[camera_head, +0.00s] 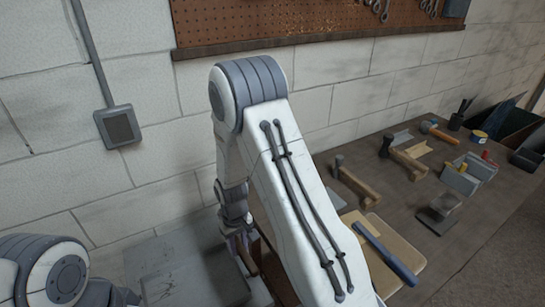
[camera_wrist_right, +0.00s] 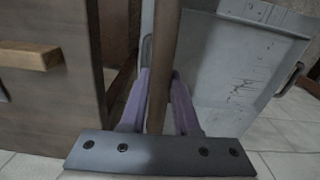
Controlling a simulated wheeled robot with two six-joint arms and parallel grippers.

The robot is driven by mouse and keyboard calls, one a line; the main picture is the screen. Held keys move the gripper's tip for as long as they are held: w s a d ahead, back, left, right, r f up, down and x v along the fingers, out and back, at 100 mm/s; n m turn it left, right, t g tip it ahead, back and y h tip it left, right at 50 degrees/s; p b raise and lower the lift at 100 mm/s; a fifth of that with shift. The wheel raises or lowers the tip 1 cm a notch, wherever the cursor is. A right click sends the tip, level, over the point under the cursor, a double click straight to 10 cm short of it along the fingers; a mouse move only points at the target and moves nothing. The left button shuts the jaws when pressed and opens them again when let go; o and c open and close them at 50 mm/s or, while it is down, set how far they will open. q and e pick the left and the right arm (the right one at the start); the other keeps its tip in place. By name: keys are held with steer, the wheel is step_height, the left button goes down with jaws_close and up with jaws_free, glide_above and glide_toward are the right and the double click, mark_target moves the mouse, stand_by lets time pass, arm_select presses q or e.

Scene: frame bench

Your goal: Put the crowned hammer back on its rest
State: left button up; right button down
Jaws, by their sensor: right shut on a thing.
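My right gripper (camera_head: 238,228) hangs low beside the bench, at its left end, and is shut on a brown wooden handle (camera_head: 247,262). In the right wrist view the handle (camera_wrist_right: 163,60) stands between the purple finger pads (camera_wrist_right: 158,90). Its head is out of sight, so I cannot tell whether it is the crowned hammer. On the bench, one hammer (camera_head: 340,165) with a dark head lies near a wooden block. I cannot make out which rest is empty. My left gripper is outside the view.
The bench (camera_head: 460,235) holds a light board (camera_head: 408,252) with a blue bar (camera_head: 385,252), a dark metal block (camera_head: 438,212) and a grey tray (camera_head: 468,172). A grey metal box (camera_wrist_right: 225,60) and a wooden cabinet (camera_wrist_right: 50,110) stand close around my right gripper. A pegboard (camera_head: 310,18) hangs behind.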

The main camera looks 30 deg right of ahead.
arm_select(q)
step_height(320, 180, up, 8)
steer(key=p, duration=0.7)
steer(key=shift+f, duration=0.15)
arm_select(e)
steer(key=w+d+r, duration=0.5)
steer(key=w+d, duration=0.2)
steer(key=d, duration=0.2)
steer(key=w+d+r, duration=0.6)
steer(key=w+d, duration=0.2)
steer(key=d, duration=0.1)
steer(key=shift+w+d+r+m, duration=0.2)
steer(key=shift+w+d+m, duration=0.1)
steer(key=shift+d, duration=0.05)
arm_select(q)
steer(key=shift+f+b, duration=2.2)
steer(key=shift+b, duration=0.1)
arm_select(e)
steer(key=shift+f, duration=3.45)
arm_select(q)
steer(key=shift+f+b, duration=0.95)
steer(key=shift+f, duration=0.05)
arm_select(e)
steer(key=shift+f, duration=1.5)
steer(key=c, duration=0.6)
jaws_free()
steer(key=shift+o, duration=0.2)
steer(key=shift+s, duration=0.1)
